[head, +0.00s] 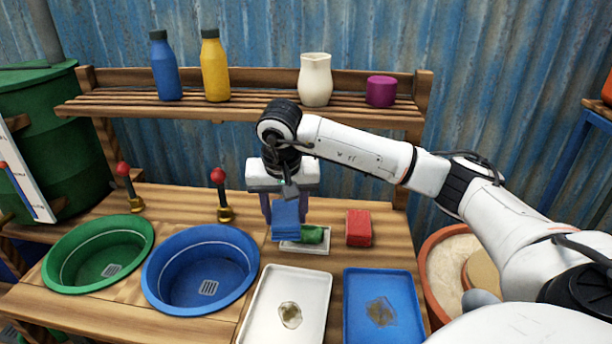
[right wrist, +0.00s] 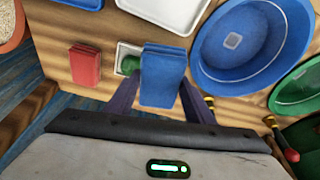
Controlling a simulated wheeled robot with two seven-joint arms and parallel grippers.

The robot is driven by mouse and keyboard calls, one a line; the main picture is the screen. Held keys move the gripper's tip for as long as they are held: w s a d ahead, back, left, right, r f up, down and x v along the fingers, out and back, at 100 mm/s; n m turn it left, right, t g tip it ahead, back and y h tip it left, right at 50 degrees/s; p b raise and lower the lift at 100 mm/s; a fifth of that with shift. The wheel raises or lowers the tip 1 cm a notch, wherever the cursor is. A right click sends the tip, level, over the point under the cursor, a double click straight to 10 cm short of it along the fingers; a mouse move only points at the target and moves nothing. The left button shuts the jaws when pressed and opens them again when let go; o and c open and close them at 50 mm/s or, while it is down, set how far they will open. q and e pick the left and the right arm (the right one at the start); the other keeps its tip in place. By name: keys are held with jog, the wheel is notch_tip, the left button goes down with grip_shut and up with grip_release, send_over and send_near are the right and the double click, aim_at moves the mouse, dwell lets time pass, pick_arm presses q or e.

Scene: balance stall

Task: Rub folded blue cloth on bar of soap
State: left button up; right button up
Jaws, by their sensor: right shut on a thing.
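My right gripper (head: 284,207) is shut on the folded blue cloth (head: 286,220), which hangs between its fingers. In the right wrist view the cloth (right wrist: 163,76) sits between the two dark fingertips (right wrist: 158,98). The green bar of soap (head: 312,234) lies on a small white dish (head: 305,247) on the counter. The cloth is at the left side of the soap and hides part of it and of the dish. I cannot tell whether cloth and soap touch. In the right wrist view only an edge of the soap (right wrist: 130,65) shows. My left gripper is not in view.
A red folded cloth (head: 358,228) lies right of the dish. A white tray (head: 262,310) and a blue tray (head: 350,325) lie in front. Blue (head: 153,285) and green (head: 52,270) basins are at left. A shelf (head: 240,108) with bottles runs behind.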

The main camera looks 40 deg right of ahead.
jog(key=d+m+p, duration=0.2)
jog(key=d, duration=0.5)
jog(key=b+x, duration=0.2)
jog(key=a+b+x, duration=0.1)
jog(key=b+x, duration=0.1)
jog(key=b, duration=0.1)
jog(key=shift+f, duration=0.7)
jog(key=shift+f+h+b, duration=0.3)
jog(key=shift+f+b, duration=0.2)
jog(key=shift+f, duration=0.1)
dwell(1.4)
